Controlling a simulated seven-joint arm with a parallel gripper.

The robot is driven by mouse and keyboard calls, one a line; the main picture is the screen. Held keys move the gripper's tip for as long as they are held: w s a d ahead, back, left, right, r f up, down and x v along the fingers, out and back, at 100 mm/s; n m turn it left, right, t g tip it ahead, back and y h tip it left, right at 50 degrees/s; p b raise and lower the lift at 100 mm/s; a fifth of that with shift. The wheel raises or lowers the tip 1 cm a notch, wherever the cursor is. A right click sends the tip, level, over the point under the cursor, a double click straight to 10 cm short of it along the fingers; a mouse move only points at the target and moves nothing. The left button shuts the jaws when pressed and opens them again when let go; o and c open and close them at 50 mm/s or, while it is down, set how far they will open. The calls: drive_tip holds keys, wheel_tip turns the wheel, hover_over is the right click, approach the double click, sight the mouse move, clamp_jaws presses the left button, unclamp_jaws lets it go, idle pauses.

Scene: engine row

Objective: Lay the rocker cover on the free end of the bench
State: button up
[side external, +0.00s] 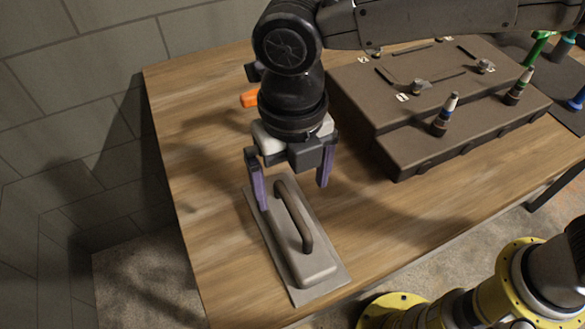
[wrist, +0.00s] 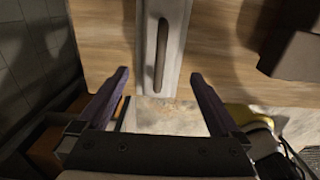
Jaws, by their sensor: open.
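The rocker cover (side external: 318,268) is a grey-brown flat plate with a raised body and a long bar handle. It lies flat on the left end of the wooden bench (side external: 200,150), near the front edge. It also shows in the wrist view (wrist: 180,45), its handle running up the picture. My gripper (side external: 293,197) is open and empty, with its purple fingers pointing down at the far end of the cover. In the wrist view the fingers (wrist: 160,73) stand apart, one on each side of the cover's line. I cannot tell their exact height above it.
A brown stepped engine block (side external: 440,95) stands on the bench to the right, with small fittings on top and upright plugs (side external: 445,115) on its lower step. Bare wood lies between block and cover. A grey block wall (side external: 80,100) is at the left.

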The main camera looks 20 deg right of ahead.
drive_tip(key=shift+r, duration=1.25)
drive_tip(key=w+d+r+m+t+y, duration=0.1)
drive_tip(key=d+r+m, duration=0.2)
drive_tip(key=d+m, duration=0.6)
drive_tip(key=d+r+m+t, duration=0.1)
drive_tip(key=d+r+m, duration=0.2)
drive_tip(key=d+m, duration=0.55)
drive_tip(key=s+d+f+m+t, duration=0.1)
drive_tip(key=s+d+f+m, duration=0.1)
drive_tip(key=s+d+m, duration=0.4)
drive_tip(key=s+d+f+m+t+h, duration=0.1)
drive_tip(key=s+d+m, duration=0.5)
drive_tip(key=d+m, duration=0.6)
drive_tip(key=shift+s+d+f+t, duration=0.3)
drive_tip(key=shift+d+f+t, duration=0.35)
drive_tip(key=shift+d+t, duration=0.15)
drive_tip(key=shift+m, duration=0.25)
